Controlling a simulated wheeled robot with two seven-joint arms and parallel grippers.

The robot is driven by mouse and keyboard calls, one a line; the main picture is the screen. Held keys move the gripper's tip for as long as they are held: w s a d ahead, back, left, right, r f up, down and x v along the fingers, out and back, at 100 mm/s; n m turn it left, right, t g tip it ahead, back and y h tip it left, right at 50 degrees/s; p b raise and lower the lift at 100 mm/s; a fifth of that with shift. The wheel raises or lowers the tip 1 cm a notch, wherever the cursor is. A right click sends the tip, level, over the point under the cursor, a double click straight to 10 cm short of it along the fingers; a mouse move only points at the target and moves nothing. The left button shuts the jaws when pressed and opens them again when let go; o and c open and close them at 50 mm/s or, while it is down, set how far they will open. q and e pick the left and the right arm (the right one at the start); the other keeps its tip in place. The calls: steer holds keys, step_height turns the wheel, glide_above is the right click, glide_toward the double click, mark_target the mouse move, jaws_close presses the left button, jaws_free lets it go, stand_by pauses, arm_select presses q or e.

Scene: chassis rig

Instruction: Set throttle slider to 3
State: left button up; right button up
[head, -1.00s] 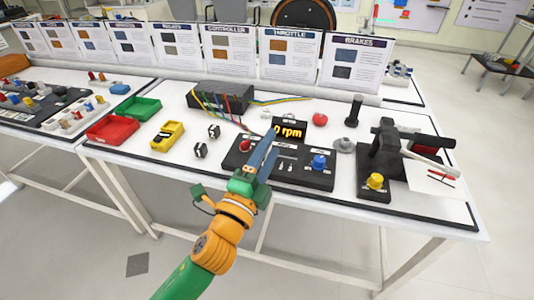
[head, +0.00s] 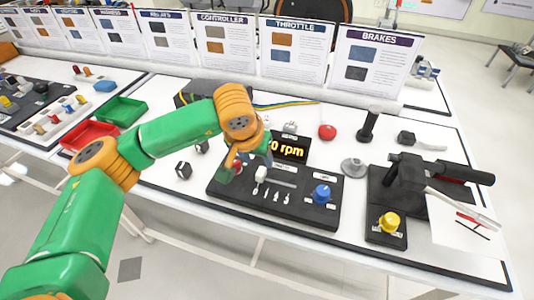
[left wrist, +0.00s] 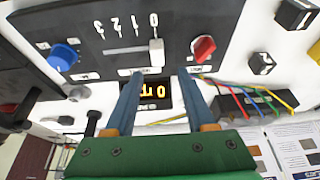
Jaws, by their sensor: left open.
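The throttle slider's white knob (head: 260,174) stands at the left end of its slot on the black control panel (head: 230,190). In the left wrist view the knob (left wrist: 157,52) is by the 0 mark, with 1, 2 and 3 running to the left. The display (head: 287,149) reads 0 rpm. My left gripper (left wrist: 160,72) is open and empty, its two blue fingers pointing at the panel. The knob appears between and just beyond the fingertips; contact cannot be told. In the head view my arm mostly hides this gripper. My right gripper is not in view.
A red knob (left wrist: 203,48) is close beside the slider, and a blue knob (head: 322,193) is at the panel's right. A brake unit with a yellow knob (head: 389,223) stands further right. Coloured wires (left wrist: 268,102) run near the panel. Red (head: 90,134) and green trays are left.

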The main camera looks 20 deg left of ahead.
mark_target(261, 172)
arm_select(q)
steer(key=x, duration=0.4)
steer(key=s+x, duration=0.1)
steer(key=shift+w+d+f+p, duration=0.15)
steer(key=shift+f+p, duration=0.15)
steer(key=shift+f, duration=0.3)
steer(key=shift+r, duration=0.15)
jaws_close()
stand_by(0.6)
